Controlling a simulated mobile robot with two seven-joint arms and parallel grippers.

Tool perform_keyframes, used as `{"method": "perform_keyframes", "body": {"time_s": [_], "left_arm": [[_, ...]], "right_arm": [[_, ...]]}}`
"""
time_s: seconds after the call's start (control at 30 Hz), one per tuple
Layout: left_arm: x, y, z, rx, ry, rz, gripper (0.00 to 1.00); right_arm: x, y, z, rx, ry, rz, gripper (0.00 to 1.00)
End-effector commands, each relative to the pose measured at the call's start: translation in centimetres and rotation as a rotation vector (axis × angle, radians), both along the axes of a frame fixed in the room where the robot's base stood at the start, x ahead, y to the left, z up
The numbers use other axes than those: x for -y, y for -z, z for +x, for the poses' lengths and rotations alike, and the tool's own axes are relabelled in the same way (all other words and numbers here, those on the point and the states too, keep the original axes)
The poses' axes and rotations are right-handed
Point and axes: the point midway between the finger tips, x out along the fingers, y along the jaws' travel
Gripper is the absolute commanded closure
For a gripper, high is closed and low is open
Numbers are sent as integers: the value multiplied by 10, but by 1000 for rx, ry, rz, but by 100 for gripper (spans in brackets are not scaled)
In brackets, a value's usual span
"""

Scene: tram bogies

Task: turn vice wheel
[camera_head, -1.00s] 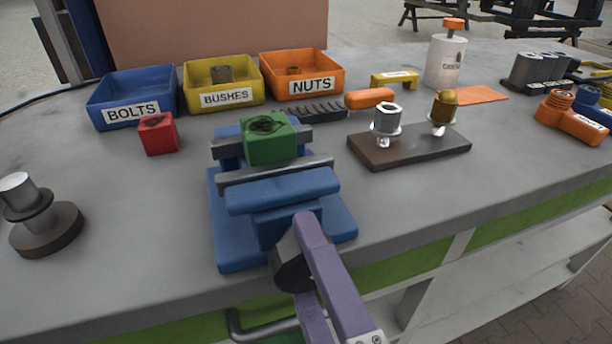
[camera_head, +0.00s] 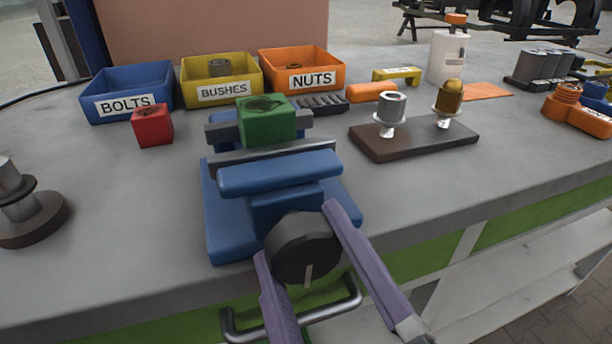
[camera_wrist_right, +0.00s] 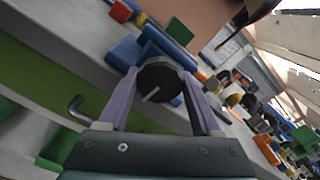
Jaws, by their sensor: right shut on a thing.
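The blue vice (camera_head: 225,235) stands at the bench's front edge. Its round black wheel (camera_head: 303,250) faces me and bears a pale line pointing down, slightly left. My right gripper (camera_head: 296,230) has its purple fingers on opposite sides of the wheel and is shut on it. The wheel also shows between the fingers in the right wrist view (camera_wrist_right: 160,82). A green block (camera_head: 267,122) with a dark mark on top sits at the vice jaws. My left gripper is not in view.
Blue (camera_head: 128,92), yellow (camera_head: 222,82) and orange (camera_head: 302,72) bins stand behind the vice. A red block (camera_head: 152,126) is left of it. A dark board (camera_head: 412,138) with two fittings is to the right. A metal handle (camera_head: 330,312) sticks out below the bench edge.

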Motion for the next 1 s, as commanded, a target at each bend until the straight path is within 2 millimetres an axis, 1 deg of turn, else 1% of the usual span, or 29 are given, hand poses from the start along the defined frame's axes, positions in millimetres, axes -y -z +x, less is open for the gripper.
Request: {"method": "perform_keyframes", "body": {"time_s": [0.3, 0.77, 0.8, 1.0], "left_arm": [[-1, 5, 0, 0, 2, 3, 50], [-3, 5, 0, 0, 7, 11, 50], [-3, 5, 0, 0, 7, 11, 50], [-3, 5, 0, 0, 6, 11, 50]], "right_arm": [[0, 0, 0, -28, -1, 84, 90], [0, 0, 0, -31, 0, 95, 90], [0, 0, 0, -31, 0, 94, 30], [0, 0, 0, -30, 0, 93, 7]]}}
